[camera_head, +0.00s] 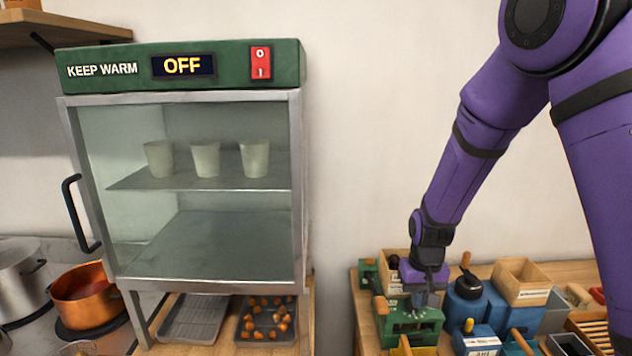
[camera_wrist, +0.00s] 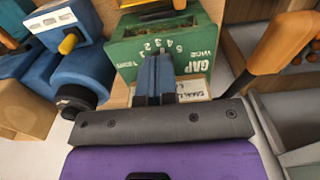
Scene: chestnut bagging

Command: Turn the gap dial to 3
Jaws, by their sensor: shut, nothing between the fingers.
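The gap dial belongs to a green machine (camera_head: 428,334), which shows at the lower right of the head view. In the wrist view the green housing (camera_wrist: 125,52) bears the word GAP, the word WIDE and a row of numbers, seen upside down. My gripper (camera_head: 420,303) points down at this machine. In the wrist view its blue fingers (camera_wrist: 153,78) are shut and empty, in front of the scale. They hide part of the face, and I cannot make out the dial's knob or pointer. I cannot tell whether the fingers touch it.
An orange handle (camera_wrist: 284,42) on a dark rod stands close to my gripper in the wrist view. A blue machine (camera_head: 468,302) with a wooden box (camera_head: 521,281) stands beside the green one. A keep-warm cabinet (camera_head: 180,67) reading OFF stands at left.

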